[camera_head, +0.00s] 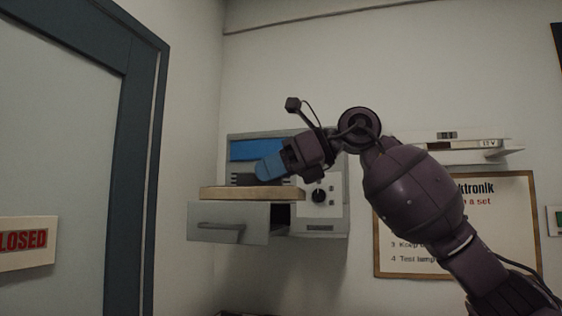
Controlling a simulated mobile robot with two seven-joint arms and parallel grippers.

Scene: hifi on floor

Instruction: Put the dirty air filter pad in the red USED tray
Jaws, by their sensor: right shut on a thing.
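The air filter pad (225,193) shows edge-on as a flat tan slab just above an open grey drawer (212,211). A dark ridged part (242,179) stands on top of it. My right gripper (268,169), with blue fingertips, reaches in from the right and is shut at the pad's top. The fingertips partly hide the contact. I cannot tell whether the pad touches the drawer's rim. The red USED tray is not in view. My left gripper is not in view.
The drawer sticks out of a grey wall unit (330,215) with a blue panel (258,149) and a black knob (319,196). A framed notice (510,235) and a shelf (500,155) are at right. A door (55,120) with a CLOSED sign (25,241) is at left.

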